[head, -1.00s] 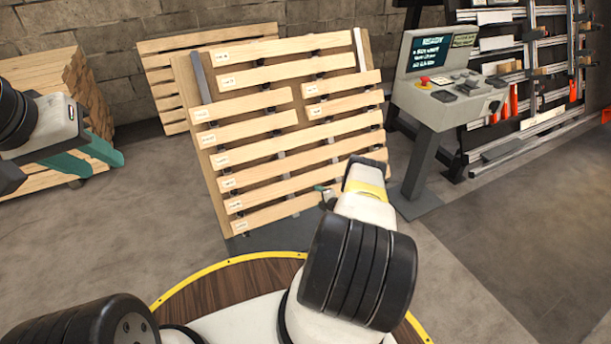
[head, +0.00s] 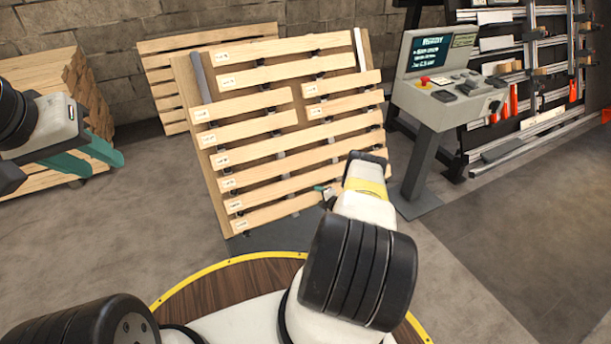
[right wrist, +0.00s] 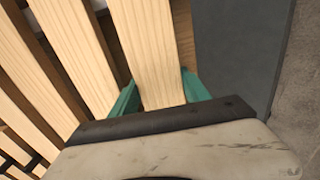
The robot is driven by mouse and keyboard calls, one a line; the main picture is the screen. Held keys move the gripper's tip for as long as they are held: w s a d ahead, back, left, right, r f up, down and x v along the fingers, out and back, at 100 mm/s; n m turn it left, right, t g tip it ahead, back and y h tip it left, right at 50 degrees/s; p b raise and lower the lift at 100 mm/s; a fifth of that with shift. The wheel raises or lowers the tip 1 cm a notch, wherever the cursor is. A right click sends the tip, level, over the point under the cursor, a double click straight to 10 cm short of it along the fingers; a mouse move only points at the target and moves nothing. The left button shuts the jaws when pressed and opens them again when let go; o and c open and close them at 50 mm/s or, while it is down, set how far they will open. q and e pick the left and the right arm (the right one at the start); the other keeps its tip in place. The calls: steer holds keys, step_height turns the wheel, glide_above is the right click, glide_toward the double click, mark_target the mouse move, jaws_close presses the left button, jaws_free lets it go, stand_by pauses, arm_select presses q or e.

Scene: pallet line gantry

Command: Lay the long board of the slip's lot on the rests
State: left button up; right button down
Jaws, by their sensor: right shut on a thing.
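Pale labelled boards, long and short, sit in rows on a tilted rack (head: 213,182); their label text is too small to read. My right gripper (right wrist: 160,92) is shut on the lowest long board (right wrist: 152,45), one teal finger along each edge. In the head view that board (head: 285,212) still lies along the rack's bottom row, and my right arm hides its right end. My left gripper (head: 97,158) is at the far left, its teal fingers apart and empty, away from the rack. I cannot make out a slip or tell which parts are the rests.
A console (head: 437,95) with a lit screen and red button stands right of the rack. Behind it is a dark wall rack (head: 520,75) with rails and clamps. A stack of boards (head: 45,75) is at the left. The floor at right (head: 500,220) is clear.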

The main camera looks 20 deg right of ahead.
steer(key=v, duration=1.1)
stand_by(0.6)
steer(key=shift+w+r, duration=0.1)
